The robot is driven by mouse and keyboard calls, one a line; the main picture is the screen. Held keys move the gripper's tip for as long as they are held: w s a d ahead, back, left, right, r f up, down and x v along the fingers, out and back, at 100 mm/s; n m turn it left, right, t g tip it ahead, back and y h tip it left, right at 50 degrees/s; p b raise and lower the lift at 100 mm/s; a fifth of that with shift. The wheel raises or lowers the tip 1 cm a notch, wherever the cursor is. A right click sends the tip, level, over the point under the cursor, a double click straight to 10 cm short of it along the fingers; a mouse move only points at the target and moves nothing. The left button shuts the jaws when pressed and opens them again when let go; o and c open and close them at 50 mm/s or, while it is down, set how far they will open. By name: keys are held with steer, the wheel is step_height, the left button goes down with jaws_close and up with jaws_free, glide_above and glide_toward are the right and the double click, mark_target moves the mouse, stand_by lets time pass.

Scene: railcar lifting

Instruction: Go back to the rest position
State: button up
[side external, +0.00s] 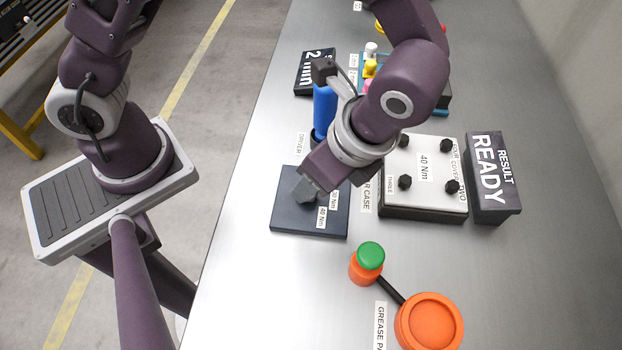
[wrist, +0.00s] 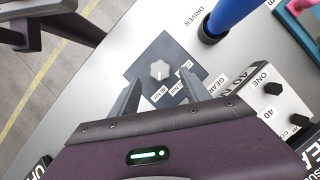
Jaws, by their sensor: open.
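My gripper (side external: 308,190) is low over the dark torque panel (side external: 285,217) in the side view. In the wrist view its two grey fingers (wrist: 161,76) are spread apart. A light grey faceted knob (wrist: 160,70) on the panel (wrist: 142,64) appears between and beyond the fingertips, with nothing visibly held. Whether the fingers touch the knob cannot be told. In the side view the gripper largely hides the knob. Small Nm labels lie beside it.
A blue driver (side external: 324,106) stands behind the gripper. The gear case (side external: 424,160) with black knobs and the READY sign (side external: 493,175) are to the right. An orange grease pan (side external: 430,322) and a green-topped orange item (side external: 368,262) are in front. The table's left front is bare.

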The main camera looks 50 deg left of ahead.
steer(key=shift+v, duration=1.2)
steer(key=a+r+n+t+h, duration=0.2)
steer(key=a+r+n, duration=0.4)
steer(key=a+r, duration=0.35)
steer(key=s+a+r+n+t+h, duration=0.2)
steer(key=s+a+r+n+t, duration=0.2)
steer(key=s+a+n, duration=0.3)
steer(key=r+n, duration=0.1)
steer(key=n, duration=0.1)
steer(key=shift+r+n+t, duration=0.3)
steer(key=shift+r, duration=0.05)
